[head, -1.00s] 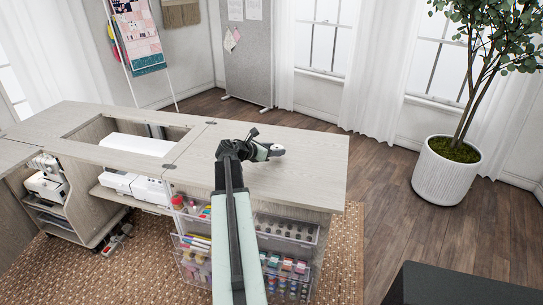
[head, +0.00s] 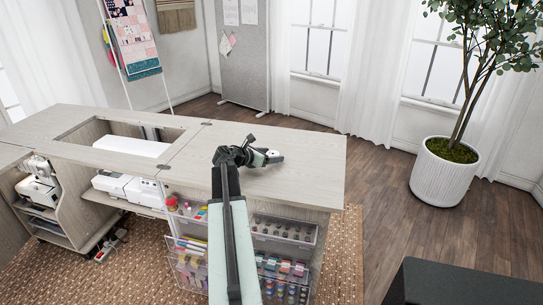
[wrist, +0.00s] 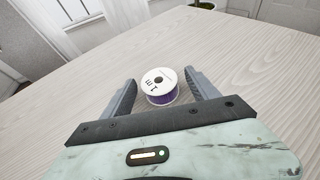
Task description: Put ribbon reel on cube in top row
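The ribbon reel (wrist: 160,84) stands on the wooden table top in the wrist view. It has a white round face with dark marks and a purple side. My gripper (wrist: 160,92) is open, with one finger on each side of the reel and small gaps showing. In the head view my gripper (head: 268,158) is low over the right part of the table top, where the reel is hard to make out. Clear bins hang on the cabinet's front: an upper right bin (head: 285,232) with grey round items and an upper left bin (head: 186,221). I cannot tell which part is the cube.
The table top (head: 310,170) is bare around my gripper. An opening with a white machine (head: 132,146) lies to the left. Lower clear bins (head: 285,268) hold colourful items. A potted tree (head: 440,172) stands at right, and a dark block (head: 465,285) is at bottom right.

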